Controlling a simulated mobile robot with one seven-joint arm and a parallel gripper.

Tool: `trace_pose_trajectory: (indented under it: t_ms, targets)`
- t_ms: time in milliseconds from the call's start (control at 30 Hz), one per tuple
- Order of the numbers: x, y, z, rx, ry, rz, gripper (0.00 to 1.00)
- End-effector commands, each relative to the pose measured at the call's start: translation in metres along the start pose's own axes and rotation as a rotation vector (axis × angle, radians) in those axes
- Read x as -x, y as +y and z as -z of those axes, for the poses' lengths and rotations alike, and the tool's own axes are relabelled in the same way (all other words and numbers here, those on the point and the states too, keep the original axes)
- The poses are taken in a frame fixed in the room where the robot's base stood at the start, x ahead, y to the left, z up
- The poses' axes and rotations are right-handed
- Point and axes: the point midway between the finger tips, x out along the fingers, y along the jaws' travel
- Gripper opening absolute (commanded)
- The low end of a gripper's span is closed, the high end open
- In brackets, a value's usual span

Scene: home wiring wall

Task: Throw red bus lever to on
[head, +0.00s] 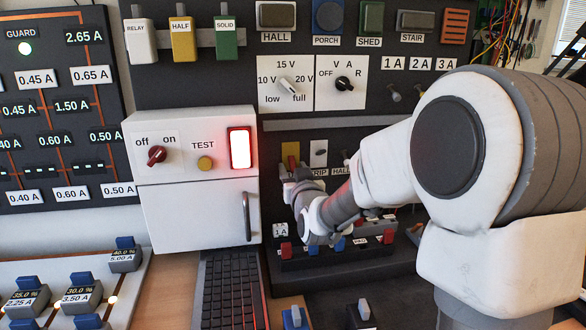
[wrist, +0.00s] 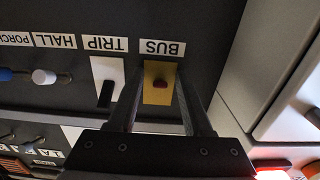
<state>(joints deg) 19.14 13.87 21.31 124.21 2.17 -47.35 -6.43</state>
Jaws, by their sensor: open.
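The bus lever (wrist: 160,84) is a short red knob on a yellow plate (wrist: 158,68) under a BUS label (wrist: 162,48) in the wrist view, which looks upside down. In the head view the upper part of the yellow plate (head: 291,150) shows, and my gripper hides the lever. My gripper (head: 290,174) is at the plate. In the wrist view my open gripper (wrist: 160,96) has one finger on each side of the lever. I cannot tell whether either finger touches it.
The TRIP switch (wrist: 106,92), on a white plate, sits close beside one finger. The HALL switch (wrist: 45,77) is farther along. A white cabinet (head: 196,210) with a lit red-framed lamp (head: 240,148) stands just left of my gripper. A row of red and blue levers (head: 340,244) lies below.

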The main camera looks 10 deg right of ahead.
Motion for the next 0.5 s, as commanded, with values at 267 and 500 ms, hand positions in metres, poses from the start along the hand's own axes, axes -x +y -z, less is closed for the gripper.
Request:
trace_pose_trajectory:
  t_ms: [267, 500]
  targets:
    - [0.0, 0.0001, -0.0002, 0.0, 0.0, 0.0, 0.34]
    - [0.0, 0.0001, -0.0001, 0.0, 0.0, 0.0, 0.0]
